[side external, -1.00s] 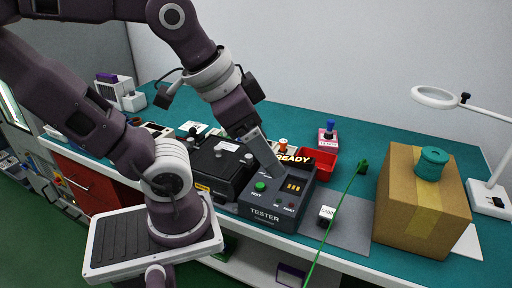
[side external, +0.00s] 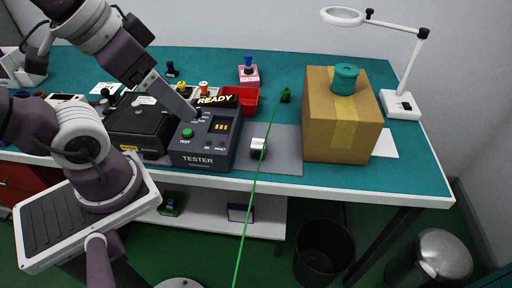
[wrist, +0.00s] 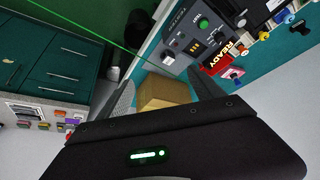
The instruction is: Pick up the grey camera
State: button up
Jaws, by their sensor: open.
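I cannot pick out a grey camera with certainty in either view. My gripper (side external: 188,112) hangs over the back left of the dark grey tester (side external: 205,145), near its green button, in the side view. In the wrist view my gripper (wrist: 160,88) shows two grey fingers spread apart with nothing held between them. The cardboard box (wrist: 165,92) shows beyond the gap, well away from the fingers. The tester (wrist: 195,35) also shows at the top of the wrist view. My arm hides part of the bench's left side.
A black case (side external: 140,125) stands left of the tester. A red bin (side external: 245,98), a white cube (side external: 257,148) on a grey mat (side external: 285,150) and the cardboard box (side external: 325,120) with a teal spool (side external: 344,78) are to the right. A green line crosses the front.

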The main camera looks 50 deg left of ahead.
dwell(0.3)
jog(key=c, duration=0.3)
jog(key=m+g, duration=0.6)
jog(key=m, duration=2.1)
send_over(259, 143)
jog(key=f, duration=1.8)
jog(key=shift+w+d+f, duration=0.1)
jog(key=shift+d+f, duration=0.2)
jog(key=shift+d, duration=0.05)
jog(key=f, duration=0.7)
jog(key=shift+s+a+f, duration=0.2)
jog(key=shift+a, duration=0.1)
grip_shut()
